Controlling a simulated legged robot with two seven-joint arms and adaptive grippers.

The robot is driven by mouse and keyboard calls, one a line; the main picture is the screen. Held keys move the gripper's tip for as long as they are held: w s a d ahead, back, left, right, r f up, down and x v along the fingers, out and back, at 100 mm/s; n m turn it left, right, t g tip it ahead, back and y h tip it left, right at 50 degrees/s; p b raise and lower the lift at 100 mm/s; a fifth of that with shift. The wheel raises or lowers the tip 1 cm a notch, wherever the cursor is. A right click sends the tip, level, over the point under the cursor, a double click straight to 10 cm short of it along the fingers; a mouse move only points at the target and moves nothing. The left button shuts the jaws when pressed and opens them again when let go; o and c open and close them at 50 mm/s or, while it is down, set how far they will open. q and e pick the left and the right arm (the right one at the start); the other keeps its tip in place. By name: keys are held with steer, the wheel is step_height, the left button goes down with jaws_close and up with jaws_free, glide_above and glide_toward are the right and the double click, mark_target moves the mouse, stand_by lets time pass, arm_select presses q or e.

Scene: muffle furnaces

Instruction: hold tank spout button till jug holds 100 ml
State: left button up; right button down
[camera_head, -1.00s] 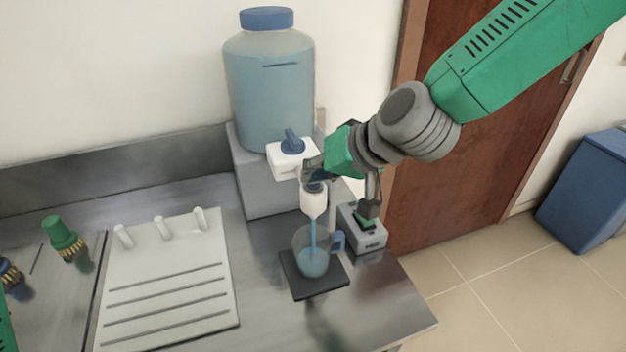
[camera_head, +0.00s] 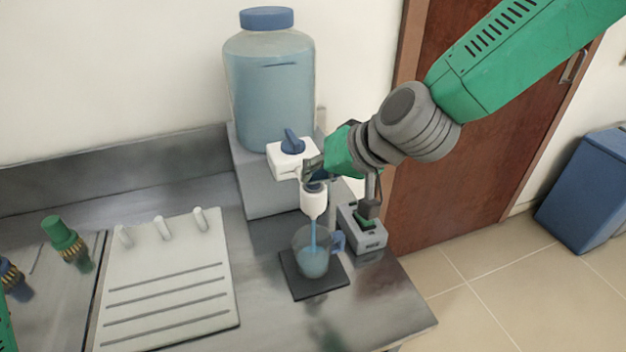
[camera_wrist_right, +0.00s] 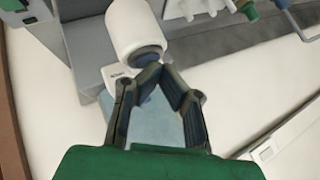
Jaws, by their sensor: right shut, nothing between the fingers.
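A clear tank (camera_head: 268,100) of bluish water with a blue lid stands on a grey block. Its white tap (camera_head: 290,160) has a blue handle and leads to a white spout (camera_head: 313,204) with a blue button (camera_head: 316,187) on top; the spout also shows in the right wrist view (camera_wrist_right: 133,30). My right gripper (camera_head: 312,174) is shut and empty, its fingertips at the button and apparently touching it. A stream runs from the spout into a clear jug (camera_head: 312,262) with a blue handle, partly filled. Its graduations are too small to read. My left gripper is out of view.
The jug stands on a dark square pad (camera_head: 318,285). A grey box (camera_head: 366,236) with a green top part is close to its right. A white pegged board (camera_head: 165,285) and green and blue fittings are at left. The front counter is clear.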

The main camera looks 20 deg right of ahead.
steer(key=shift+d+r+p, duration=0.2)
steer(key=shift+r+p, duration=0.7)
step_height(320, 180, up, 5)
steer(key=p, duration=0.4)
steer(key=shift+p, duration=0.4)
